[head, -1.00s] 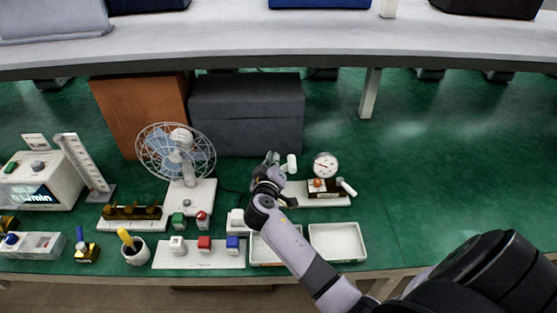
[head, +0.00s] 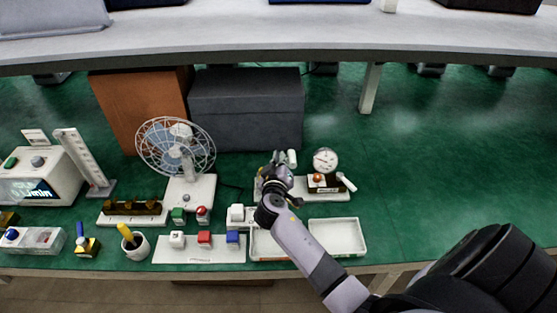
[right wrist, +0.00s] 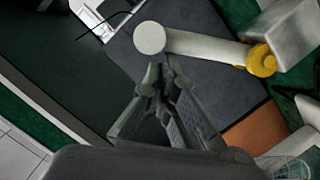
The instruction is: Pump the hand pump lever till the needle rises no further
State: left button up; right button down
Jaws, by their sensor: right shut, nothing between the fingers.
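The hand pump stands on a white base (head: 330,195) at the right of the row on the green table. Its round white gauge (head: 325,160) faces me; the needle is too small to read surely. The lever's white end (head: 292,158) shows beside my right gripper (head: 276,164). In the right wrist view the pale lever (right wrist: 205,46) runs from its round end (right wrist: 150,38) to a yellow pivot (right wrist: 262,61). My right gripper (right wrist: 160,78) is shut and empty, its tips just below the round end in that picture. Whether they touch cannot be told. My left gripper is out of view.
A fan (head: 176,150) stands left of the pump, with a dark grey box (head: 245,110) behind. A white tray (head: 338,222) lies in front; a second tray is partly behind my arm. Blocks and a cup (head: 137,250) stand further left. The table right of the pump is clear.

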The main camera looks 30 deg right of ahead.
aim_at(289, 163)
jog(key=shift+s+d+f, duration=0.1)
jog(key=shift+d+f, duration=0.05)
jog(key=d+f+m+b, duration=0.1)
jog(key=s+f+m+y+b, duration=0.1)
jog(key=b, duration=0.1)
jog(key=shift+s+d+m+b, duration=0.1)
jog(key=shift+d+m+b, duration=0.2)
jog(key=shift+d+m, duration=0.1)
jog(key=shift+s+d+f+m+t+y+b, duration=0.2)
jog(key=shift+d+f+m+y+b, duration=0.15)
jog(key=shift+f+m+b, duration=0.2)
jog(key=shift+s+d+f+m+t+y+b, duration=0.1)
jog(key=shift+s+d+f+m+y+b, duration=0.25)
jog(key=shift+m, duration=0.3)
jog(key=shift+w, duration=0.15)
